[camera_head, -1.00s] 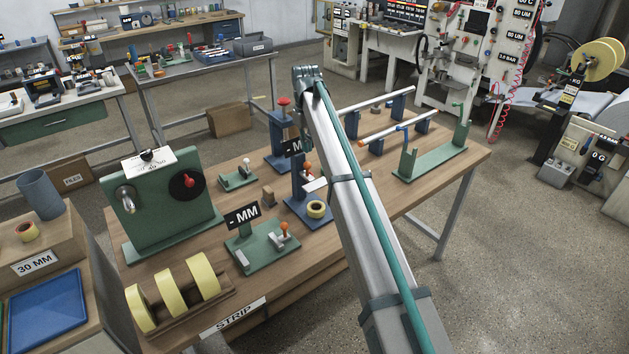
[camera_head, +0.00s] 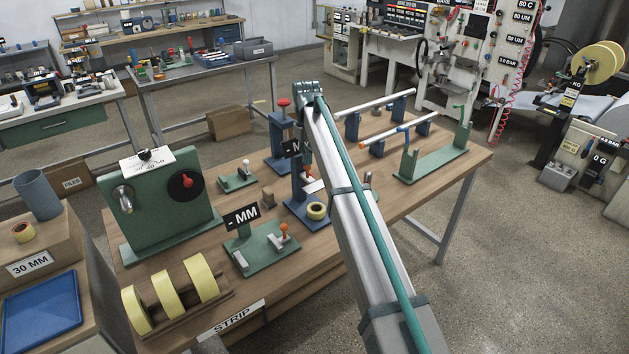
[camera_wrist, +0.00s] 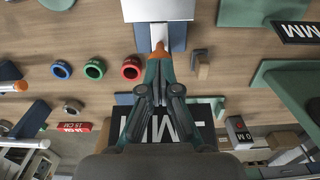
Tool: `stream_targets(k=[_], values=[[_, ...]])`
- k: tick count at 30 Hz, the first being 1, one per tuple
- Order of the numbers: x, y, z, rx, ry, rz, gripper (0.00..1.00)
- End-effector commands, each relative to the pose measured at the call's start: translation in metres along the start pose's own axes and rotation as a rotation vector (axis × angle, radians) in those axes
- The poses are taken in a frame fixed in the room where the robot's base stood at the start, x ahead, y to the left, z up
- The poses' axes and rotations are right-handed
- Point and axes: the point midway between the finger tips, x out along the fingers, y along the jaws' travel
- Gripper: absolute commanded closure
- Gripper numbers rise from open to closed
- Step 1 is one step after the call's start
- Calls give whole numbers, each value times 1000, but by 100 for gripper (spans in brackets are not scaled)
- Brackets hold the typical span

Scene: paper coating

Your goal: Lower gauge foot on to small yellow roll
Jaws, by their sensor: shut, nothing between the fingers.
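The small yellow roll (camera_head: 317,211) lies on the blue base of a gauge stand (camera_head: 297,190), close beside my arm in the head view. The stand has a sign reading MM, an orange knob (camera_head: 308,173) and a pale plate (camera_head: 315,187) above the roll. I cannot tell whether the gauge foot touches the roll. In the wrist view my gripper (camera_wrist: 160,64) is shut, its fingertips at the orange knob (camera_wrist: 146,70). Nothing shows held between them. The yellow roll cannot be made out in that view.
A green gauge (camera_head: 265,250) with another orange knob stands nearer, left of the roll. Yellow rolls sit on a wooden rack (camera_head: 215,301) at the front edge. A blue stand with a red top (camera_head: 283,103) is behind. Rods on blue supports (camera_head: 392,138) stand right of my arm.

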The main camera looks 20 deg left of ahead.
Motion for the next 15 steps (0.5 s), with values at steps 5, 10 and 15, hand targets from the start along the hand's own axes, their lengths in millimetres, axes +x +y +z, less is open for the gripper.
stream_targets(k=[5,10,15], values=[[7,0,0,0,-1,0,100],[12,0,0,0,-1,0,100],[18,0,0,0,0,0,100]])
